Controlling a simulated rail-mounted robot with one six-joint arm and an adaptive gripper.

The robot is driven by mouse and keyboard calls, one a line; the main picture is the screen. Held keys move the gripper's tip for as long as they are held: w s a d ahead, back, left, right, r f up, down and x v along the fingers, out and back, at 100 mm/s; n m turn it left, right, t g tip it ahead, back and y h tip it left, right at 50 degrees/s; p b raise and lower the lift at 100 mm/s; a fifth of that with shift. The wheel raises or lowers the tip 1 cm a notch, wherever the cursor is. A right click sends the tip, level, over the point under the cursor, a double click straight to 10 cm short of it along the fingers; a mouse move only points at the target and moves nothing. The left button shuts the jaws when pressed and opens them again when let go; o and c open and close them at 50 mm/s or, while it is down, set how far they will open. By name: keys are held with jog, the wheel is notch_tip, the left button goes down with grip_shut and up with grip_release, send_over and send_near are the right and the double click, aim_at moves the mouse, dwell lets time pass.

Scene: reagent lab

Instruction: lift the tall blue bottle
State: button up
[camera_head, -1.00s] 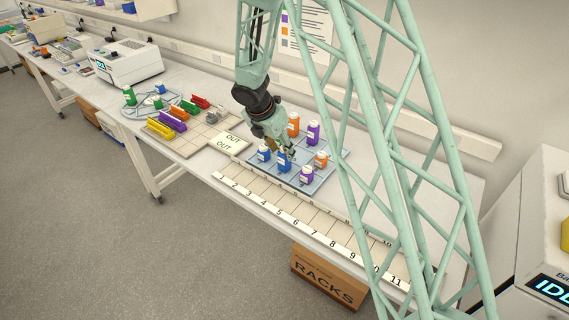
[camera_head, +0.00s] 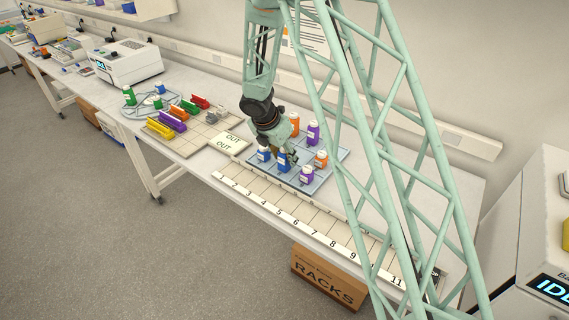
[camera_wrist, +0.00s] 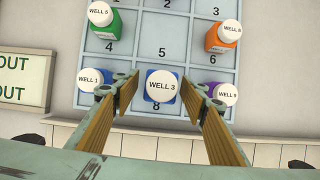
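The tall blue bottle (camera_head: 283,162) stands upright at the front of the gridded tray (camera_head: 327,172). In the wrist view its white cap (camera_wrist: 162,86) reads WELL 3, and it stands on cell 8. My gripper (camera_head: 284,153) is right above and around the bottle's top. In the wrist view the two fingers of my gripper (camera_wrist: 162,100) are open, one on each side of the bottle, with gaps between. A shorter blue bottle (camera_head: 263,154), marked WELL 1 (camera_wrist: 91,80), stands to the left. A purple bottle (camera_head: 306,174), marked WELL 9 (camera_wrist: 226,95), stands to the right.
An orange bottle (camera_head: 321,159) marked WELL 6 (camera_wrist: 222,37) and a green one (camera_wrist: 104,40) marked WELL 5 stand farther back. A taller purple bottle (camera_head: 313,133) is at the back. A numbered strip (camera_head: 290,219) runs in front. OUT plates (camera_head: 229,143) lie left.

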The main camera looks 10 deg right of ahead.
dwell(0.4)
jog(key=c, duration=0.9)
jog(key=shift+r, duration=0.15)
jog(key=shift+c, duration=0.2)
jog(key=shift+r+p, duration=0.3)
jog(key=shift+r, duration=1.4)
jog(key=s+r+b, duration=0.1)
jog(key=s+b, duration=0.3)
jog(key=s, duration=1.2)
jog(key=shift+d+r, duration=0.15)
jog(key=shift+d, duration=0.2)
